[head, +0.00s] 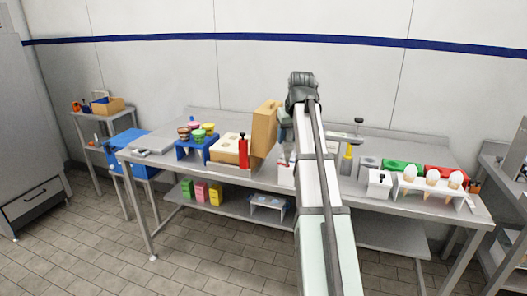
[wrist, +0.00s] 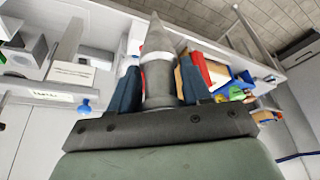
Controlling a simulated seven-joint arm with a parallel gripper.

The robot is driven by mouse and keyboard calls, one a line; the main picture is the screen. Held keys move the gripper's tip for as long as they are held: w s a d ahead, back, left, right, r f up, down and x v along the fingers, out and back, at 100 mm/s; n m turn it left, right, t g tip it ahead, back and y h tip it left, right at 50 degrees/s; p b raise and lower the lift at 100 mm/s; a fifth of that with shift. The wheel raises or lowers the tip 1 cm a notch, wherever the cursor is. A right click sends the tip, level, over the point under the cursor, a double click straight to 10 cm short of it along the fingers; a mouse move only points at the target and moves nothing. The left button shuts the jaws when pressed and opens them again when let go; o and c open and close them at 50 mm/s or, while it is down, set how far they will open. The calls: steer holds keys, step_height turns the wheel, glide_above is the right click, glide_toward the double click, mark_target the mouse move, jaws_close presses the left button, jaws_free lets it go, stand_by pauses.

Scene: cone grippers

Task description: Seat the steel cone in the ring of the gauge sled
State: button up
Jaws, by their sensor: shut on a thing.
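The steel cone (wrist: 159,42) is grey, with a pointed tip and a cylindrical base. In the wrist view my gripper (wrist: 158,70) is shut on it, one dark blue finger on each side of the base. The tip points away from the palm. In the head view my gripper (head: 287,150) is over the middle of the bench, largely hidden by my arm, and the cone cannot be made out. I cannot identify the gauge sled or its ring for certain. A white labelled fixture (wrist: 75,72) shows at the left of the wrist view.
A tan upright box (head: 264,128) and red bottle (head: 243,153) stand left of my gripper.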

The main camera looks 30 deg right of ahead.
steer(key=s+d+r, duration=0.3)
steer(key=d, duration=0.8)
steer(key=s+d+r, duration=0.3)
steer(key=s+d, duration=0.1)
steer(key=d, duration=0.7)
steer(key=s+d+f+n, duration=0.1)
steer(key=s+d+f, duration=0.1)
steer(key=d+f, duration=0.45)
steer(key=s+d+f+n, duration=0.1)
steer(key=d+f, duration=0.2)
steer(key=d, duration=0.7)
step_height(320, 180, down, 9)
steer(key=shift+s+a+y, duration=0.15)
steer(key=shift+y, duration=0.25)
steer(key=shift+f, duration=1.95)
steer(key=o, duration=1.3)
steer(key=v, duration=1.4)
steer(key=shift+s+f, duration=0.1)
